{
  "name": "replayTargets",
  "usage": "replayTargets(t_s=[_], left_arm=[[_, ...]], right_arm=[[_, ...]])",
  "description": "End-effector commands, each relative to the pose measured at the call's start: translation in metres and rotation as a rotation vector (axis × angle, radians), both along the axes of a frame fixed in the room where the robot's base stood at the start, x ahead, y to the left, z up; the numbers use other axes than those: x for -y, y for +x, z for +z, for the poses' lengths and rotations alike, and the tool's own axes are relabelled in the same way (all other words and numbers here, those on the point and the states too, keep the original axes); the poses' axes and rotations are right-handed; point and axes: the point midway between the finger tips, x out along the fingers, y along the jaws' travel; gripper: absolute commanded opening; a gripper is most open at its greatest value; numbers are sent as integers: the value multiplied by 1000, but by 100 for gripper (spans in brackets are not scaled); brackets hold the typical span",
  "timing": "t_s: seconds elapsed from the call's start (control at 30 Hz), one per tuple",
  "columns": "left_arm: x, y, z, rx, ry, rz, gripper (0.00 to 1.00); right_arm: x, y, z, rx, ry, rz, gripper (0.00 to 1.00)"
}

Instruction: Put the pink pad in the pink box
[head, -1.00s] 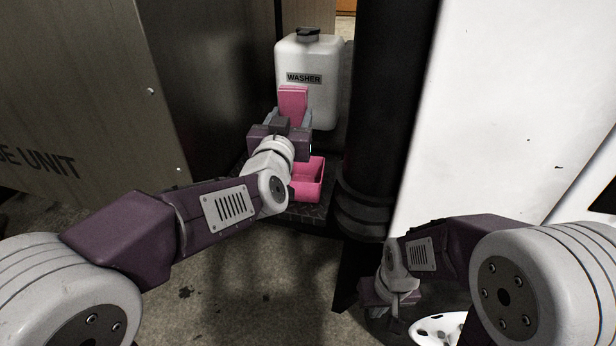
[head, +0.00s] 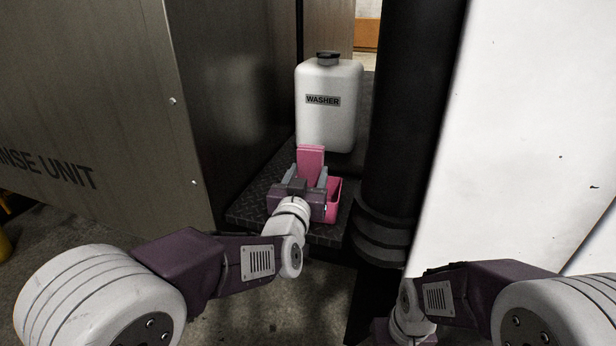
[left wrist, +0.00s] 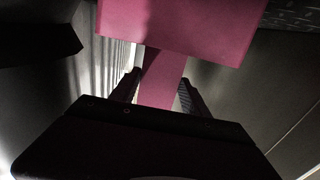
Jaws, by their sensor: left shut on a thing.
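My left gripper (head: 311,178) is shut on the pink pad (head: 311,157) and holds it upright, its upper part rising above the fingers. The pink box (head: 335,200) is open-topped and stands just right of and behind the gripper, partly hidden by it. The pad's top is higher than the box rim. In the left wrist view, the pad (left wrist: 162,78) shows between the two dark fingers. A broad pink surface fills the top of that view; I cannot tell whether it is box or pad. Only my right wrist shows at the bottom edge; its fingers are out of frame.
The box stands on a dark tread-plate deck (head: 250,212). A white washer tank (head: 325,125) stands behind. A metal rinse unit (head: 100,110) walls the left side. A thick black post (head: 408,120) and a white panel (head: 530,120) close off the right.

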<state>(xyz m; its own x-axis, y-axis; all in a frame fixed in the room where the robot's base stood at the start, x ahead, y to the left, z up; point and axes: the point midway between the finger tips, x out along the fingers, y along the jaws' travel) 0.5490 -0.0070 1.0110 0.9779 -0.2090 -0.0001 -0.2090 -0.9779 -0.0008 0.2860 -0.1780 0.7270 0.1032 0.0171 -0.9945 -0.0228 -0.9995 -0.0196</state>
Motion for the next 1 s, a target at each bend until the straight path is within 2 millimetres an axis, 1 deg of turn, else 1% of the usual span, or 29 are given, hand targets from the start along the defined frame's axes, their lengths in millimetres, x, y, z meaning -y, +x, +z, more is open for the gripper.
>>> replayTargets(t_s=[0.4,0.5,0.53,0.57,0.6,0.87,0.93,1.0], left_arm=[[0,0,-12,0,0,0,21],[0,0,-12,0,0,0,21],[0,0,-12,0,0,0,56],[0,0,-12,0,0,0,65],[0,0,-12,0,0,0,76],[0,0,-12,0,0,0,76],[0,0,-9,0,0,0,76],[0,0,-1,0,0,0,76]], right_arm=[[0,0,-12,0,0,0,0],[0,0,-12,0,0,0,0],[0,0,-12,0,0,0,0],[0,0,-11,0,0,0,0],[0,0,-11,0,0,0,0],[0,0,-11,0,0,0,0],[0,0,-9,0,0,0,0],[0,0,-1,0,0,0,0]])
